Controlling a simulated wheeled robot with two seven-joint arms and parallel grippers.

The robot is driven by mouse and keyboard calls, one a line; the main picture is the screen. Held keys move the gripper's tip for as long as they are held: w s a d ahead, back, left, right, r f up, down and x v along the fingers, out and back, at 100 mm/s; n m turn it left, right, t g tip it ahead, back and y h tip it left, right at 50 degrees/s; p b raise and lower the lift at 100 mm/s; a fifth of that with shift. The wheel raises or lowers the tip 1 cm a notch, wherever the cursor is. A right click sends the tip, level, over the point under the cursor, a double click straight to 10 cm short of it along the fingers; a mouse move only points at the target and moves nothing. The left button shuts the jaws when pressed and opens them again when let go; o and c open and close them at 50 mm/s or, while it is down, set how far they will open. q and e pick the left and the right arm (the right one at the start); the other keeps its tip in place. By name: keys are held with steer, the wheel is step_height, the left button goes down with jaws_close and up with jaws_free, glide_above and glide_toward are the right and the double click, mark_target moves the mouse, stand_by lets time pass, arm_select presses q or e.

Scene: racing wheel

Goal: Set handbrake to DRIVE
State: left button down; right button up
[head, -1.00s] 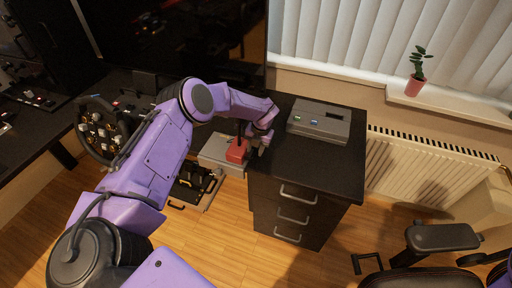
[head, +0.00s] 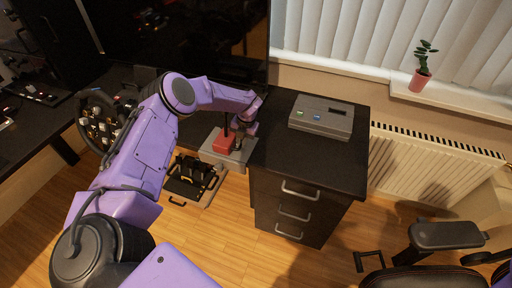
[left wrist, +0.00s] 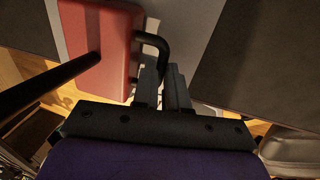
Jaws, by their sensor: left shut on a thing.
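The handbrake unit is a red block (head: 224,141) on a grey plate (head: 239,158) beside the drawer cabinet. A long black lever rises from the block; it crosses the left wrist view (left wrist: 50,82) from the left. A bent black handle (left wrist: 155,40) leaves the block's side, and its end runs down between my left gripper's fingers. My left gripper (left wrist: 166,85) is shut on this handle, just right of the red block. In the head view my left gripper (head: 245,127) partly covers the block's right side. Any DRIVE marking is not visible. My right gripper is not in view.
A dark drawer cabinet (head: 330,173) stands right of the plate, with a grey button box (head: 322,116) on top. Pedals (head: 193,180) sit on the floor below. A steering wheel (head: 100,118) is at the left. A chair (head: 445,237) stands at the lower right.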

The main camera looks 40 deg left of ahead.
mark_target(233, 139)
arm_select(q)
steer(key=a, duration=0.2)
steer(key=s+a, duration=0.1)
steer(key=shift+a+b, duration=0.35)
steer(key=shift+w+d, duration=0.15)
steer(key=shift+d, duration=0.1)
steer(key=c, duration=1.2)
jaws_free()
steer(key=shift+o, duration=0.2)
steer(key=shift+r, duration=0.1)
step_height(233, 139, up, 10)
steer(key=d+b, duration=0.1)
steer(key=b, duration=0.1)
steer(key=shift+w+d, duration=0.2)
steer(key=shift+d, duration=0.15)
steer(key=shift+r, duration=0.1)
